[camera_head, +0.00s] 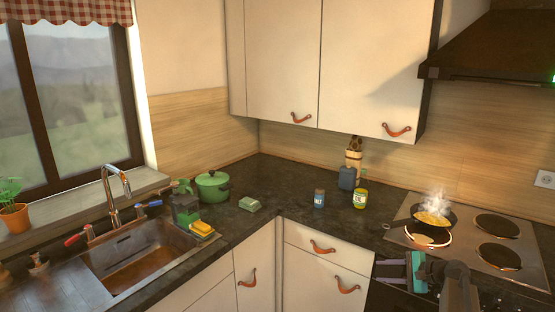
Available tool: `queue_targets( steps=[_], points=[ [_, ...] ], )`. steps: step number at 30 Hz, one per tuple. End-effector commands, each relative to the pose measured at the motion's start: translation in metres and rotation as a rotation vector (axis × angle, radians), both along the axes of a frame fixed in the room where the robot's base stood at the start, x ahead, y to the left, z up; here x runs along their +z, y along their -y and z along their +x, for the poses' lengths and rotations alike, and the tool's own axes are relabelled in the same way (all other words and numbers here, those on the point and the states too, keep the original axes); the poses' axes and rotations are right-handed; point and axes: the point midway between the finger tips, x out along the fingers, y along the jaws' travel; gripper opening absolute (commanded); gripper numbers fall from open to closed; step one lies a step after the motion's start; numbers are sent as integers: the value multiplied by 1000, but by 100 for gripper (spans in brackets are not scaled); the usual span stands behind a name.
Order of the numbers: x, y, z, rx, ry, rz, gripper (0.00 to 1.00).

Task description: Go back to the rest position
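My gripper (418,270) is at the lower right, in front of the counter edge and below the stove. It has dark and green parts, and my dark arm comes up from the bottom edge beside it.
A blue jar (319,198), yellow jar (360,198), green box (250,204) and green pot (212,186) stand on the dark counter (283,190). The sink (140,255) is at left. Cupboards (330,65) and the hood (490,50) hang above. The counter's middle front is clear.

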Motion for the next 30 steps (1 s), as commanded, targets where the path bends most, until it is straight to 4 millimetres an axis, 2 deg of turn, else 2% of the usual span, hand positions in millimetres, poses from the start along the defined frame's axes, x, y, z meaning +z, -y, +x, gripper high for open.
queue_targets(
  steps=[1, 3, 8, 14, 21, 26, 30],
  points=[
    [-20, -22, -6, 29, -25, -6, 36],
    [-44, -46, -13, 65, -57, -16, 36],
    [-99, -100, -36, 154, -127, -49, 36],
    [-164, -164, -77, 276, -213, -102, 36],
    [-235, -229, -144, 436, -313, -179, 36],
    [-277, -262, -197, 552, -374, -239, 36],
    [-309, -283, -248, 661, -424, -296, 36]
  ],
)
